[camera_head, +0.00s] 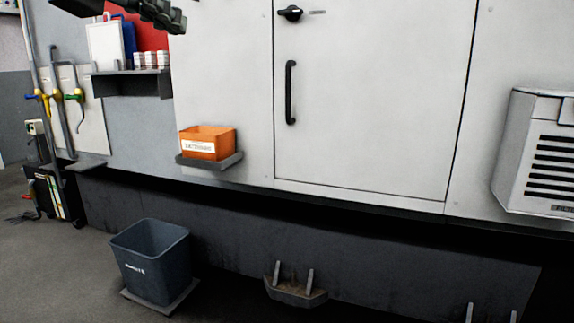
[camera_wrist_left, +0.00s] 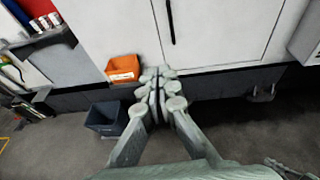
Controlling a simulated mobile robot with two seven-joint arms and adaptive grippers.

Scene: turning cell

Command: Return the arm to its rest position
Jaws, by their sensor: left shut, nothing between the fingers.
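My left gripper (camera_head: 176,20) comes in at the top left of the head view, dark and only partly in the picture. In the left wrist view its fingers (camera_wrist_left: 158,84) are together with nothing between them. It hangs in the air in front of the machine's pale front panel and touches nothing that I can see.
The machine's pale door (camera_head: 370,100) has a black handle (camera_head: 290,92). An orange bin (camera_head: 207,143) sits on a small ledge. A blue-grey waste bin (camera_head: 150,262) stands on the floor. A louvred grey unit (camera_head: 540,150) is at right.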

